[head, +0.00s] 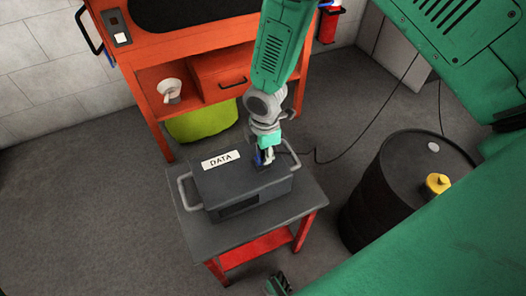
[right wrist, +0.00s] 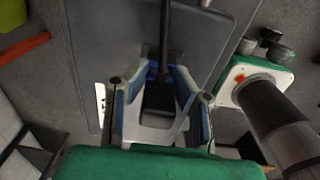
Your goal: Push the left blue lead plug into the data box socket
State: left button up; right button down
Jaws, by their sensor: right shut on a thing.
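The data box (head: 235,190) is dark grey with a white DATA label and stands on a small table. My right gripper (head: 264,157) is low over the right part of its top. In the right wrist view its two fingers (right wrist: 158,78) are shut on the blue lead plug (right wrist: 158,96), a dark body with a little blue at its end. A dark lead (right wrist: 165,28) runs up from there. The fingers hide the socket, so I cannot tell how far the plug is in. A small dark gripper-like part (head: 277,285) shows at the bottom edge; its jaws are unclear.
The table (head: 312,190) has a dark top and red legs. A black drum (head: 372,190) with a yellow cap stands to the right. An orange bench (head: 170,50) with a white cup (head: 171,90) stands behind. A thin cable (head: 345,150) trails across the floor.

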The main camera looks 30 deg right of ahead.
jog(key=shift+s+f, duration=0.35)
jog(key=shift+f, duration=0.1)
dwell(0.3)
jog(key=shift+r, duration=0.1)
jog(key=shift+w+d+r+p, duration=0.1)
jog(key=shift+w+r+p, duration=0.2)
jog(key=shift+r+p, duration=0.7)
jog(key=shift+r, duration=0.2)
jog(key=shift+f, duration=0.4)
dwell(1.0)
